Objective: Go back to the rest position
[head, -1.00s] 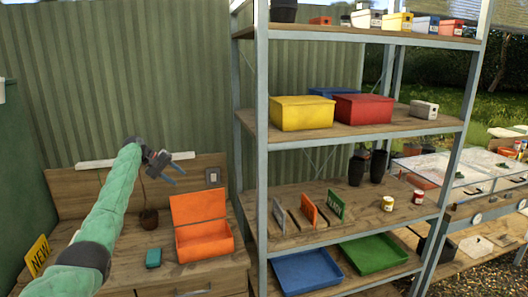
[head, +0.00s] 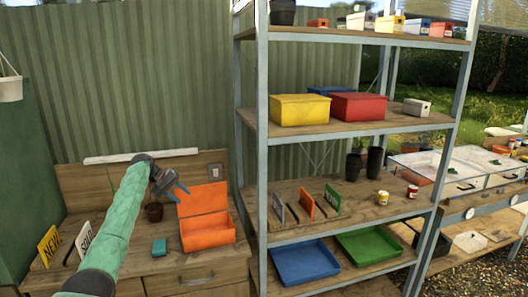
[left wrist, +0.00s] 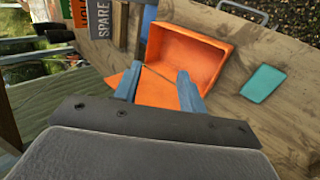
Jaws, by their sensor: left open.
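My left gripper (head: 180,187) is open and empty in the head view. It hangs above the wooden bench (head: 170,272), just left of the raised lid of an open orange box (head: 207,235). In the left wrist view the two blue-grey fingers (left wrist: 157,88) stand apart in front of the orange box (left wrist: 188,52), with nothing between them. The box looks empty inside. A small teal block (head: 159,246) lies on the bench left of the box; it also shows in the left wrist view (left wrist: 263,83). My right gripper is not in view.
A metal shelf rack (head: 262,180) stands right of the bench, its post close to the box. It holds a yellow box (head: 299,110), a red box (head: 358,106), a blue tray (head: 305,262) and a green tray (head: 371,247). A plant pot (head: 154,212) and yellow sign (head: 49,246) stand on the bench.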

